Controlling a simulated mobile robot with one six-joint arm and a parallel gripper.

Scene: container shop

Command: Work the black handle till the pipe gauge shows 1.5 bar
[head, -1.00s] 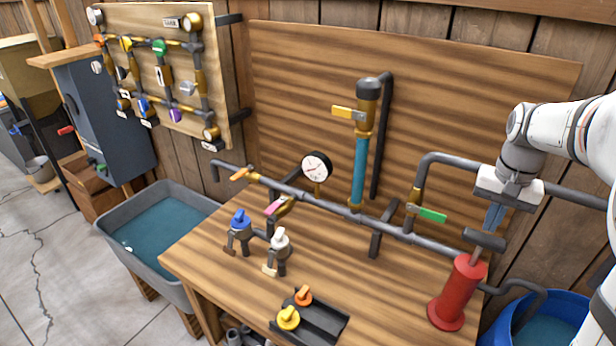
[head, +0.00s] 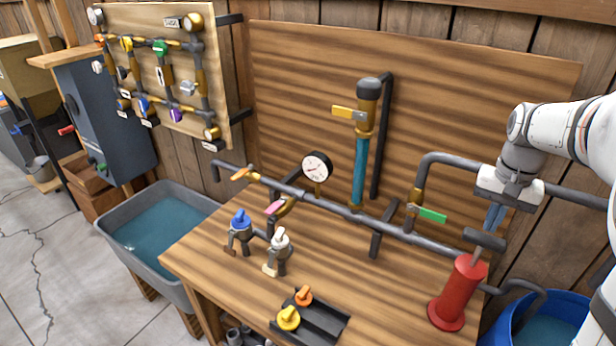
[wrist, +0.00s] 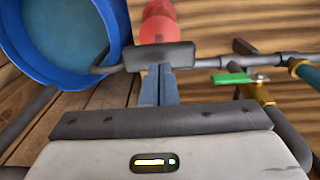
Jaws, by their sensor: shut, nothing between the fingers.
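The black handle (head: 484,240) is a T-shaped bar on top of the red pump (head: 458,292) at the right end of the bench. In the wrist view the handle (wrist: 160,57) lies crosswise just beyond my fingertips, with the red body (wrist: 158,22) behind it. My gripper (head: 491,226) is shut and empty, its blue fingers pointing down at the handle. Whether they touch it I cannot tell. The pipe gauge (head: 317,167) is a white dial with a black rim above the grey pipe. Its needle and numbers are too small to read.
A green lever (head: 432,215) is on the pipe left of the pump. A yellow lever (head: 343,112) is on the blue sight tube (head: 359,172). A blue tub (head: 575,302) of water stands at right, a grey basin (head: 112,236) at left.

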